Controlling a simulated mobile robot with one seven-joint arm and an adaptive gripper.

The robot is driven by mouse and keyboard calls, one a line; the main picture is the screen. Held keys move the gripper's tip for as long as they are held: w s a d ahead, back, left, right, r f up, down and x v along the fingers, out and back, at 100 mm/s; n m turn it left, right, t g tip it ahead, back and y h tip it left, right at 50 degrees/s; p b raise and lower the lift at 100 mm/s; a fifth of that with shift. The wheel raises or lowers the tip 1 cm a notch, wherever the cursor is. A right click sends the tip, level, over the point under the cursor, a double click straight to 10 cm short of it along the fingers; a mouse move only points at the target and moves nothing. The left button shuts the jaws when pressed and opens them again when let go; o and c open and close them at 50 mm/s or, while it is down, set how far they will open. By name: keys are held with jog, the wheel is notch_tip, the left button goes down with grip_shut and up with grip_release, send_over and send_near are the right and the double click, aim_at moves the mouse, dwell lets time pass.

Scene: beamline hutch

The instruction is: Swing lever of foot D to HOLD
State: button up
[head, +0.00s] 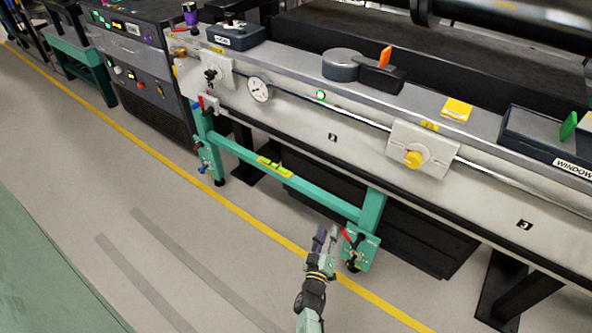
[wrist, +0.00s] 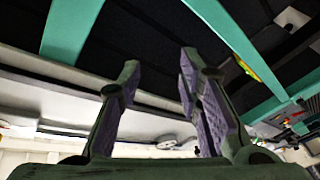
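A green foot plate (head: 364,250) stands at the lower end of the near green leg. A small red lever (head: 346,237) is on it, tilted. No foot letter or HOLD mark is readable, so I cannot tell if this is foot D. My gripper (head: 324,236) is just left of the lever in the head view; I cannot tell whether they touch. In the wrist view the fingers of my gripper (wrist: 160,62) stand wide apart with nothing between them. I cannot make out the lever between the fingers there.
A green frame beam (head: 300,181) with a yellow-green level (head: 274,167) runs left to another leg with a red-handled part (head: 208,102). The long bench (head: 310,125) overhangs the frame. A yellow floor line (head: 200,189) passes below; the floor to its left is clear.

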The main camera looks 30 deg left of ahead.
jog(key=w+a+r+y, duration=0.1)
jog(key=a+r+y, duration=0.1)
jog(key=a+r, duration=0.4)
jog(key=w+a+r+t+y, duration=0.1)
jog(key=a+r+y, duration=0.2)
jog(key=a+r, duration=0.4)
notch_tip(320, 180, up, 8)
jog(key=shift+a+r+b, duration=0.1)
jog(key=shift+a+b, duration=0.1)
jog(key=shift+b, duration=0.15)
